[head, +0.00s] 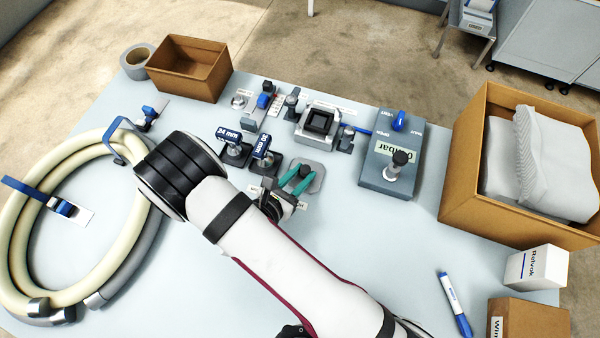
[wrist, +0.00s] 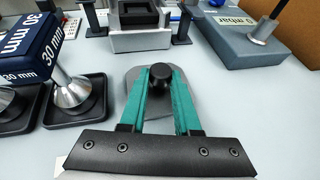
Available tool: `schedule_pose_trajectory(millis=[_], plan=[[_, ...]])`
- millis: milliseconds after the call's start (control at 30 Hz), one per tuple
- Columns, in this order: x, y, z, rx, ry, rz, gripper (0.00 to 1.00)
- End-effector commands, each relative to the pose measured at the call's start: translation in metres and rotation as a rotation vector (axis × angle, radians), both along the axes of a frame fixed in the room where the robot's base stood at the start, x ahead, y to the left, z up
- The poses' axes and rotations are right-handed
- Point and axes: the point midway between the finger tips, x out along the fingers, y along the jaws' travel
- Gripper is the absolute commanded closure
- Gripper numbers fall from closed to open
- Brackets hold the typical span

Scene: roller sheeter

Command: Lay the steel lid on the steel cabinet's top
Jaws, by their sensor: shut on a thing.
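The steel lid (head: 317,184) is a grey plate with rounded corners and a dark round knob. It also shows in the wrist view (wrist: 209,100), below the fingers. My gripper (head: 298,178) has teal fingers shut on the knob, one on each side, as the wrist view (wrist: 166,86) shows. Whether the lid touches the table or is slightly raised, I cannot tell. The steel box with a dark square opening on top (head: 317,139), apparently the steel cabinet, stands just behind the lid, apart from it. It also shows in the wrist view (wrist: 150,41).
Two blue-labelled stands (head: 235,149) are left of the lid. A grey-blue gauge block (head: 377,170) stands to the right. Small posts (head: 346,138) flank the steel box. A hose coil (head: 20,235) lies at the left, a cardboard box (head: 465,195) at the right.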

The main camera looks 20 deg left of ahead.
Motion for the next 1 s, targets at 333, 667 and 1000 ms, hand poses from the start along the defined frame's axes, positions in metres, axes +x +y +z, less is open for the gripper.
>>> schedule_pose_trajectory(millis=[333,667,1000], plan=[[0.0,0.0,-0.002,0.0,0.0,0.0,0.39],[-0.001,0.001,0.002,0.0,0.0,0.001,0.39],[-0.073,0.022,0.033,0.003,-0.001,0.007,0.39]])
